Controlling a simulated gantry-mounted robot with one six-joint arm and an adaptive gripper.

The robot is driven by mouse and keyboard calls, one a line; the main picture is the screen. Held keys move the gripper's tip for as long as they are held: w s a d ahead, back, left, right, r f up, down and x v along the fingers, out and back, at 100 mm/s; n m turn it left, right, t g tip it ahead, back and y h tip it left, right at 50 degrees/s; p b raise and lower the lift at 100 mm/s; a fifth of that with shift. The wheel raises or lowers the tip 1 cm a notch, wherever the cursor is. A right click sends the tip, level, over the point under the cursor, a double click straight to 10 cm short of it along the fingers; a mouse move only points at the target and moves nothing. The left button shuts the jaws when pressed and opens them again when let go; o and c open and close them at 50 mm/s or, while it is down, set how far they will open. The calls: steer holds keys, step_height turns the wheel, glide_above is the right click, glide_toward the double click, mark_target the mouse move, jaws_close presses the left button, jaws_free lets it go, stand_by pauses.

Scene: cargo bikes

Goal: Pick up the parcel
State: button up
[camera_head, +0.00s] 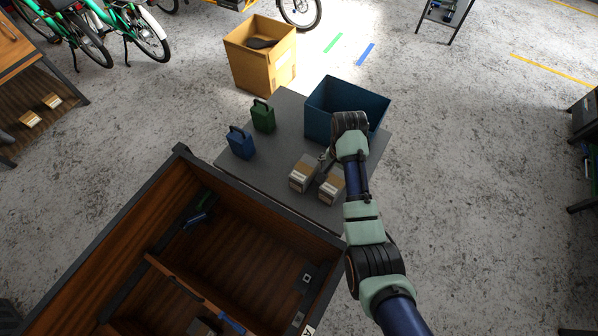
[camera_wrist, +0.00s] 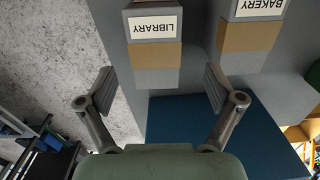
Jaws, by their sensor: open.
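Two parcels stand side by side on the grey table: a left one (camera_head: 304,174) and a right one (camera_head: 331,186), both grey with brown tape bands. In the wrist view, one parcel has a white label reading LIBRARY (camera_wrist: 154,52), and the other reads BAKERY (camera_wrist: 248,36). My gripper (camera_wrist: 159,88) is open and empty. Its fingers are spread to either side of the LIBRARY parcel's near end in the picture; I cannot tell the height gap. In the head view my gripper (camera_head: 325,158) is at the far side of the parcels, partly hidden by my wrist.
A blue open bin (camera_head: 330,98) stands behind the parcels, close to my wrist. Green (camera_head: 263,117) and blue (camera_head: 240,143) canisters stand on the table's left. A wooden cargo box (camera_head: 160,215) is in front. A cardboard box (camera_head: 262,70) stands on the floor behind.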

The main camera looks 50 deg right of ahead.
mark_target(334, 185)
steer(key=shift+s+f, duration=0.15)
steer(key=shift+f, duration=0.15)
steer(key=shift+s+f+b, duration=0.25)
steer(key=shift+f+b, duration=0.05)
steer(key=shift+f, duration=0.75)
step_height(334, 185, down, 6)
steer(key=shift+a+r+b, duration=0.1)
steer(key=shift+r+b, duration=0.15)
steer(key=shift+b, duration=0.15)
steer(key=shift+w, duration=0.1)
steer(key=c, duration=1.5)
steer(key=shift+r, duration=0.1)
steer(key=shift+c, duration=0.2)
step_height(334, 185, up, 20)
steer(key=p, duration=0.8)
